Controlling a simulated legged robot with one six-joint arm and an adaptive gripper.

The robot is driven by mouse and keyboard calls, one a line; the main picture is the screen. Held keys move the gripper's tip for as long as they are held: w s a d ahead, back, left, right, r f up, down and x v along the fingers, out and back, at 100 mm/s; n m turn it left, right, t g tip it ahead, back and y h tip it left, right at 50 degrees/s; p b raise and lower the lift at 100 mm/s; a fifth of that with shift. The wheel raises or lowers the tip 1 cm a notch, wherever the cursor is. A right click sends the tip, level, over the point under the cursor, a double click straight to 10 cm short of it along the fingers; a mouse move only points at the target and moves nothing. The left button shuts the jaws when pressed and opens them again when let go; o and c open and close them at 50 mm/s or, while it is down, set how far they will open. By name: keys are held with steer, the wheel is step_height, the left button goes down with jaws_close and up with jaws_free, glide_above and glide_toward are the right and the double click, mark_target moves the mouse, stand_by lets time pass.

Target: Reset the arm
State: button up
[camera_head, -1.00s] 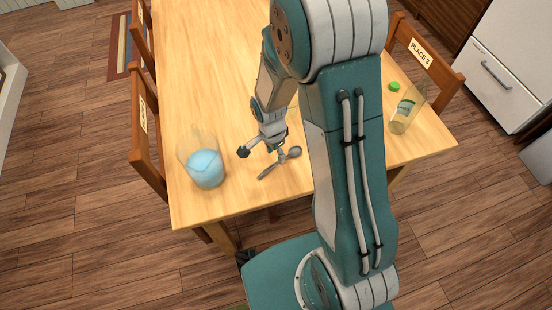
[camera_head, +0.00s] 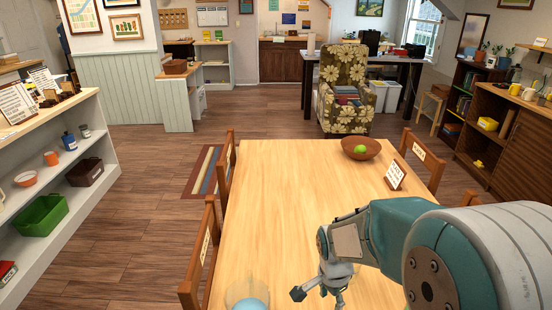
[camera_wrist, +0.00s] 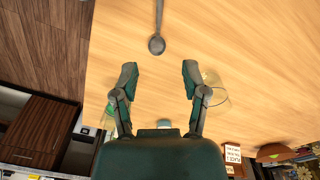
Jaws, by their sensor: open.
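My gripper (camera_head: 318,296) is over the near part of the wooden table (camera_head: 290,190) in the head view, at the bottom of the picture. In the wrist view, my gripper (camera_wrist: 158,78) has its two fingers spread wide with nothing between them. A metal spoon (camera_wrist: 157,44) lies on the table beyond the fingertips, apart from them. A clear glass with blue contents (camera_head: 248,302) stands left of my gripper, cut off by the lower edge of the head view.
A bowl with a green fruit (camera_head: 361,148) and a sign card (camera_head: 395,175) stand at the table's far right. Chairs (camera_head: 200,255) line the table's sides. In the wrist view, a clear glass (camera_wrist: 217,92) shows behind the right finger. The table's middle is clear.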

steer(key=s+d+r+n+t, duration=0.1)
steer(key=s+r+n+t, duration=0.2)
steer(key=s+r+n, duration=0.3)
steer(key=s+r+n+t, duration=0.2)
steer(key=s+r+n, duration=0.4)
steer(key=r, duration=0.6)
steer(key=shift+s+d+r+t+y, duration=0.2)
steer(key=shift+s+d+t+y, duration=0.15)
steer(key=shift+s, duration=0.65)
